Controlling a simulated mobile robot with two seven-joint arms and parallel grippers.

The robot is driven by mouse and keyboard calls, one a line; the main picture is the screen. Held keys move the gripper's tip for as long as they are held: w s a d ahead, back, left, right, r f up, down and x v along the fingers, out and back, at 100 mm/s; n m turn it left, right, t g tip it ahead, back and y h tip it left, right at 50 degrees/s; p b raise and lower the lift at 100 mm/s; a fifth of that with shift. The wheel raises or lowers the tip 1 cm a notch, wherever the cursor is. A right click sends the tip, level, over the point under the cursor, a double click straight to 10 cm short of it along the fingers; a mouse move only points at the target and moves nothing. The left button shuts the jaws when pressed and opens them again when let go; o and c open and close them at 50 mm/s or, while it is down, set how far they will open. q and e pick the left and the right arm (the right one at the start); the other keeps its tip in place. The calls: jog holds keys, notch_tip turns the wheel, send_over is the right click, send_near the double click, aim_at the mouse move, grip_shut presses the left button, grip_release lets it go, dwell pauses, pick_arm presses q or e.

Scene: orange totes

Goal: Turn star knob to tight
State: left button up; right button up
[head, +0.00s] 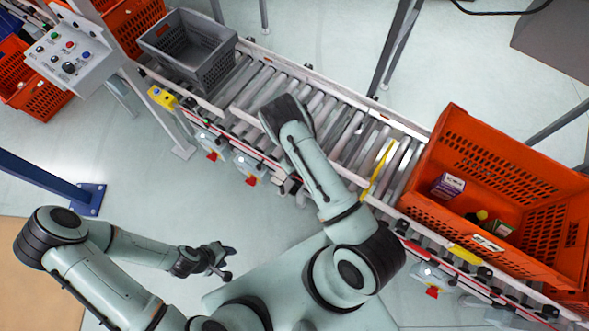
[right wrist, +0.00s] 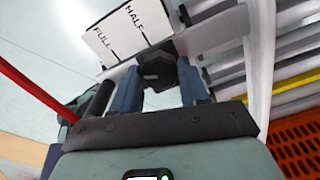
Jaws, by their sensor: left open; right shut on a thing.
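The black star knob (right wrist: 157,66) sits under the conveyor's side rail in the right wrist view. My right gripper (right wrist: 159,84) is shut on it, with one blue finger on each side. A white plate (right wrist: 127,28) behind the knob reads FULL and HALF with marker lines; no word for tight can be read. In the head view my right forearm reaches over the conveyor and hides the knob and gripper. My left gripper (head: 228,263) is open and empty above the floor, well away from the conveyor.
The roller conveyor (head: 330,115) runs diagonally, with a grey tote (head: 165,47) at its upper left and an orange tote (head: 455,125) holding a few small items at its right. A control panel (head: 95,75) stands at the left. A blue post (head: 40,177) rises nearby.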

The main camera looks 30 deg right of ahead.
jog(key=shift+m, duration=0.6)
jog(key=o, duration=1.1)
jog(key=shift+c, duration=0.2)
jog(key=shift+r, duration=0.1)
notch_tip(320, 180, up, 13)
jog(key=shift+r, duration=0.15)
